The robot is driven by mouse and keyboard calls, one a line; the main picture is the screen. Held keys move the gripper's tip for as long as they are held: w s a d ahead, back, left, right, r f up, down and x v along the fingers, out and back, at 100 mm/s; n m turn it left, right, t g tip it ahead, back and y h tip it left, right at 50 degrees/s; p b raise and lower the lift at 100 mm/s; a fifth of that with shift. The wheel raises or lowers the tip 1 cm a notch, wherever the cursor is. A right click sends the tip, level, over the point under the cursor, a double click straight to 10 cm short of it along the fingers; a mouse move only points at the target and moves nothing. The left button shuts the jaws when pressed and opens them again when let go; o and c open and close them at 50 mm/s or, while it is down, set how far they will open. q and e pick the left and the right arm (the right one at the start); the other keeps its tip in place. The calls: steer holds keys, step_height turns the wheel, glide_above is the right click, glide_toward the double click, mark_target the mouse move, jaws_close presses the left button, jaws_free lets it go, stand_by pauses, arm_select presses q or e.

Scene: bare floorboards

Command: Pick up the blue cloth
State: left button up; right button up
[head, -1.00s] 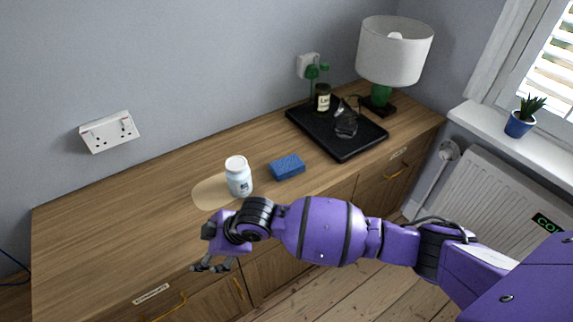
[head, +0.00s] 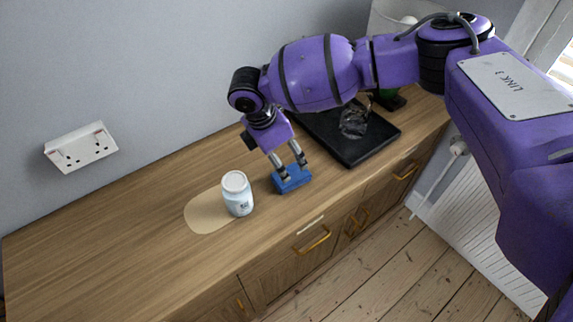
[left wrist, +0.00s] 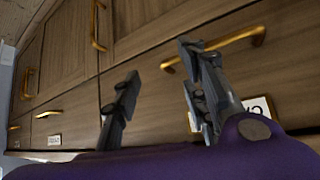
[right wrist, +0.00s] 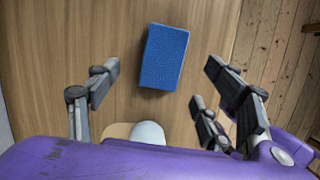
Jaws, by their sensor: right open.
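The blue cloth (head: 292,180) looks like a small folded block and lies flat on the wooden sideboard top. My right gripper (head: 291,165) is above it, pointing down, with its fingers spread. In the right wrist view the blue cloth (right wrist: 164,57) lies between and beyond the open fingers (right wrist: 162,70), and nothing is held. In the head view I cannot tell whether the fingertips touch it. My left gripper (left wrist: 158,68) shows only in its wrist view, open and empty before the drawer fronts.
A white bottle (head: 237,194) stands left of the cloth beside a pale patch (head: 206,212); its top also shows in the right wrist view (right wrist: 149,132). A black tray (head: 372,150) with a clear item (head: 354,122) lies at right. The sideboard's left (head: 110,240) is clear.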

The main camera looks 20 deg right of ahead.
mark_target(292, 174)
steer(key=shift+s+d+f, duration=0.15)
steer(key=shift+s+f, duration=0.05)
steer(key=shift+f, duration=0.25)
steer(key=shift+s+d+f, duration=0.15)
steer(key=shift+f, duration=0.25)
steer(key=shift+s+d+f, duration=0.1)
steer(key=shift+d+f, duration=0.05)
steer(key=shift+f, duration=0.25)
steer(key=x, duration=0.3)
steer(key=shift+w+f, duration=0.2)
steer(key=shift+f, duration=0.15)
steer(key=shift+d+f, duration=0.15)
steer(key=shift+f, duration=0.2)
arm_select(q)
steer(key=s, duration=0.2)
steer(key=s+f, duration=0.1)
steer(key=shift+a+f, duration=0.1)
steer(key=shift+a, duration=0.15)
arm_select(e)
steer(key=c, duration=1.2)
steer(key=shift+o, duration=0.2)
steer(key=shift+r, duration=0.1)
